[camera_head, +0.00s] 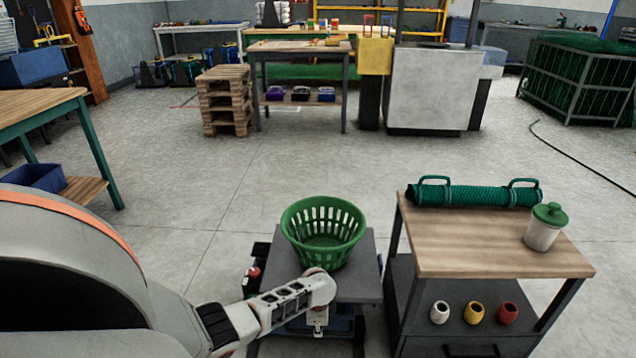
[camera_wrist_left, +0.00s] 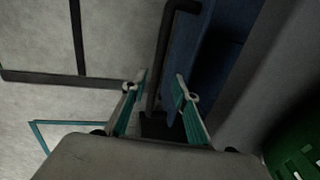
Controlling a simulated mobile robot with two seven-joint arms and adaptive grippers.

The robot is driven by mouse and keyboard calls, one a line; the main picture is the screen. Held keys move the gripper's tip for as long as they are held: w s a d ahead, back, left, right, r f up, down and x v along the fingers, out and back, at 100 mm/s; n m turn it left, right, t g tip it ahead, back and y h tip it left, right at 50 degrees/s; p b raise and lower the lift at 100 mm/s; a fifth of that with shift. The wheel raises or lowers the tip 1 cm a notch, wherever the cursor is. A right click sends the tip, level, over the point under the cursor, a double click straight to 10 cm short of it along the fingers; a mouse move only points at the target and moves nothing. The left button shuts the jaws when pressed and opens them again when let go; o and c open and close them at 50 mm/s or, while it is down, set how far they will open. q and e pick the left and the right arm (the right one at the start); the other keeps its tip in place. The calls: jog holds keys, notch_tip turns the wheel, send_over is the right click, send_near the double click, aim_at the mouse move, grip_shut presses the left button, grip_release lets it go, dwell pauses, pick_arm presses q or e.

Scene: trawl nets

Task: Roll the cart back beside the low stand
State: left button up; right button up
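The cart has a grey top (camera_head: 358,285) and carries a green slotted basket (camera_head: 323,235). It stands just left of the wood-topped low stand (camera_head: 450,240), with a narrow gap between them. My left arm reaches across the cart's near left side, and its hand (camera_head: 318,318) points down there. In the left wrist view my left gripper (camera_wrist_left: 158,86) is open, its two fingers apart. A dark bar (camera_wrist_left: 160,50), seemingly the cart's handle, shows between the fingers; contact cannot be told. Blue cart body (camera_wrist_left: 195,45) lies right of it. My right gripper is out of view.
The stand holds a green net roll (camera_head: 475,194) and a white jar with a green lid (camera_head: 544,228); white, yellow and red cups sit below. A wooden bench (camera_head: 40,105) stands left. Open floor (camera_head: 220,180) lies beyond the cart.

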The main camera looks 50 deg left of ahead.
pick_arm(q)
notch_tip(320, 180, up, 8)
jog(key=s+d, duration=0.1)
jog(key=shift+r, duration=0.15)
dwell(0.7)
